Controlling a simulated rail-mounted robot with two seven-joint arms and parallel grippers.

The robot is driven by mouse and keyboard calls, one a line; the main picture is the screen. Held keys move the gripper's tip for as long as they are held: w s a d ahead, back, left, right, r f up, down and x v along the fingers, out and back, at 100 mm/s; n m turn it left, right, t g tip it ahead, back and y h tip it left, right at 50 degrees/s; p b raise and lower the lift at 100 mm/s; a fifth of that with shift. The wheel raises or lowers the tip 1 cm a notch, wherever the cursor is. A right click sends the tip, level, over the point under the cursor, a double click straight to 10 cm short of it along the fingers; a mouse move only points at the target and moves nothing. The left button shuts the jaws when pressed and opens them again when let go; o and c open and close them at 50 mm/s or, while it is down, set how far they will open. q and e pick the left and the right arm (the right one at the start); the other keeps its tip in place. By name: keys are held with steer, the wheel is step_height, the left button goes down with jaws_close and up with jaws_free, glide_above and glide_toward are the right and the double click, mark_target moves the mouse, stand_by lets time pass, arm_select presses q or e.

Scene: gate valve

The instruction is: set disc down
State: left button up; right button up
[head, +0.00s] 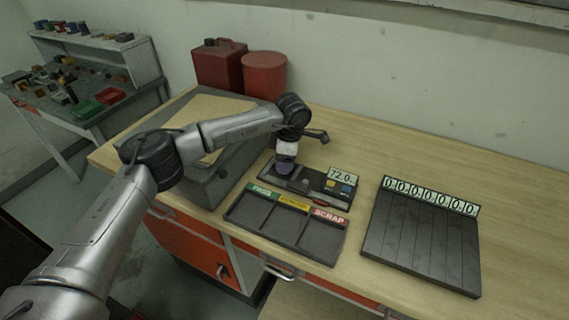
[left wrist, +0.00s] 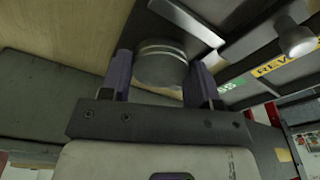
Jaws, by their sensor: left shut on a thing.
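My left gripper (head: 285,170) points down over the left part of the dark fixture (head: 311,190) with the 72.0 readout (head: 342,175). In the left wrist view, its purple fingers (left wrist: 160,78) are shut on a round grey metal disc (left wrist: 160,60) with lighter bands around its side. In the head view the gripper hides the disc. I cannot tell whether the disc touches the fixture. A dark tray (head: 286,229) with three compartments lies just in front, labelled green PASS, yellow and red SCRAP. My right gripper is in neither view.
A grooved dark rack (head: 421,243) with a row of zero readouts stands to the right. A red can (head: 220,65) and red drum (head: 264,76) stand at the back. The back right of the wooden bench (head: 430,155) is clear.

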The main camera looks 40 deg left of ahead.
arm_select(q)
steer(key=shift+f, duration=0.55)
steer(key=shift+f, duration=0.15)
steer(key=o, duration=0.9)
steer(key=shift+c, duration=0.2)
steer(key=shift+r, duration=0.4)
step_height(320, 180, up, 12)
steer(key=d+p, duration=0.1)
steer(key=p, duration=0.1)
steer(key=shift+w+f, duration=0.25)
steer(key=shift+w, duration=0.2)
steer(key=shift+d, duration=0.1)
